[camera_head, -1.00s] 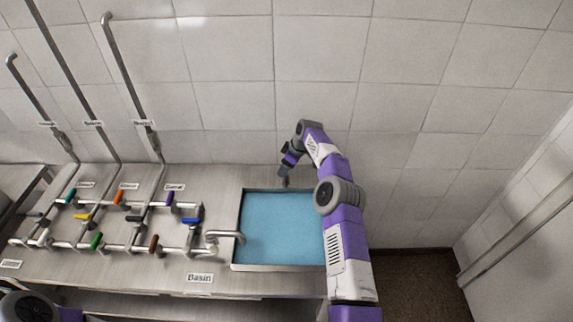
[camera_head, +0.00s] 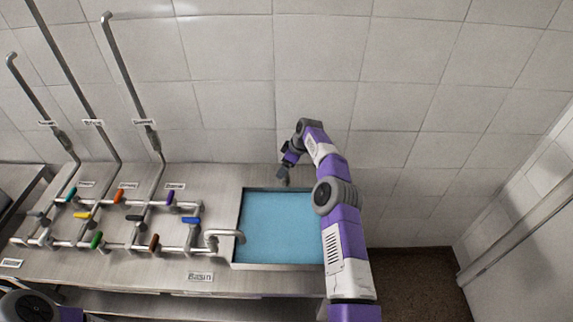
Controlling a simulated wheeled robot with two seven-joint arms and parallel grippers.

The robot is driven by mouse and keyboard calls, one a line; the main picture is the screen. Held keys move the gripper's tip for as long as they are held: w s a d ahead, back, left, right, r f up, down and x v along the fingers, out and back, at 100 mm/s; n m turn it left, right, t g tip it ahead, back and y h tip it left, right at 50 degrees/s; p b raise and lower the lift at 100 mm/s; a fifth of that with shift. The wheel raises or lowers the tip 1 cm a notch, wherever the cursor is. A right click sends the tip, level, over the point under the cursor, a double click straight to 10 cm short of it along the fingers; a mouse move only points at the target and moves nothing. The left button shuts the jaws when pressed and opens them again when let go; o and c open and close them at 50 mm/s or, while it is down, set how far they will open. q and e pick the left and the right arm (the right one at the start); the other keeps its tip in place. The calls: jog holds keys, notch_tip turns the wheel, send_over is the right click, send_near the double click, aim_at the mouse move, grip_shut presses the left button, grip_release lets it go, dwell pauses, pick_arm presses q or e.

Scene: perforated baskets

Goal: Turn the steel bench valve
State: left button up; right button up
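Several valves with coloured handles sit on pipes on the steel bench (camera_head: 130,272). The handles include teal (camera_head: 71,195), orange (camera_head: 118,198), purple (camera_head: 171,198), yellow (camera_head: 82,215), black (camera_head: 134,217), blue (camera_head: 191,221), green (camera_head: 96,240) and brown (camera_head: 154,243). A greyish handle (camera_head: 39,215) is at the far left; I cannot tell if it is the steel valve. My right gripper (camera_head: 283,178) hangs near the basin's back edge, away from the valves; its fingers are too small to read. My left arm shows only at the bottom left; its gripper is outside the view.
A blue-bottomed basin (camera_head: 278,228) is sunk into the bench's right side, with a spout (camera_head: 224,236) at its left edge. Tall pipes (camera_head: 130,82) rise along the tiled wall behind. Small label plates stand on the bench. Open floor (camera_head: 415,285) lies at the right.

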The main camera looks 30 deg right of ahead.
jog(key=shift+r, duration=0.1)
jog(key=v, duration=0.7)
jog(key=shift+r, duration=0.15)
jog(key=shift+s+d, duration=0.1)
